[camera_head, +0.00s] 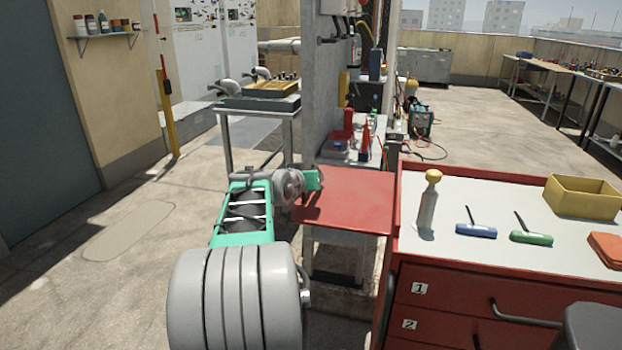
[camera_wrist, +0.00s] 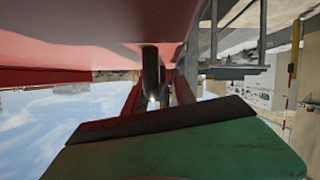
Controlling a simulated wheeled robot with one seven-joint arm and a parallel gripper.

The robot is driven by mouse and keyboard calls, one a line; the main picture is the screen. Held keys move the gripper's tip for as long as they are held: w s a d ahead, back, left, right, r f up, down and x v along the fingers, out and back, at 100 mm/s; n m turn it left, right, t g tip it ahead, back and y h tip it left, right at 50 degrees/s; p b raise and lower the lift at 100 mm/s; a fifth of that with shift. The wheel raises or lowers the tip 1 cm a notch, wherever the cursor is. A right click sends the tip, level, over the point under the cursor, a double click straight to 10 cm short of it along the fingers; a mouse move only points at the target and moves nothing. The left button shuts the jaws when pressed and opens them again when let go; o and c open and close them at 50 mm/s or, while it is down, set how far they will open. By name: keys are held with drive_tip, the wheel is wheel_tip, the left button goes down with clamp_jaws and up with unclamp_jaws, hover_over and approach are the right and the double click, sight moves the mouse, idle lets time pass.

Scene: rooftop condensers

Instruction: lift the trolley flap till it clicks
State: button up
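The trolley flap (camera_head: 350,203) is a flat red panel off the left side of the red trolley (camera_head: 398,215). In the head view it looks about level, close to the height of the trolley top. My gripper (camera_head: 313,179), with green fingers, is at the flap's far left corner, touching or very near its edge. In the wrist view a wide green finger with a dark pad (camera_wrist: 170,130) fills the bottom, and the red flap surface (camera_wrist: 80,40) fills the top. A dark strut (camera_wrist: 151,75) shows between them. The other finger and the flap's catch are hidden.
The trolley top carries a yellow-capped bottle (camera_head: 428,202), blue and green T-handled tools, and a yellow bin (camera_head: 583,197). A bench with red tools (camera_head: 350,140) and a grey post (camera_head: 330,90) stand just behind the flap. Open floor lies to the left.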

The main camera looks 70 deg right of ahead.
drive_tip(key=shift+p+v, duration=0.45)
drive_tip(key=shift+v, duration=3.45)
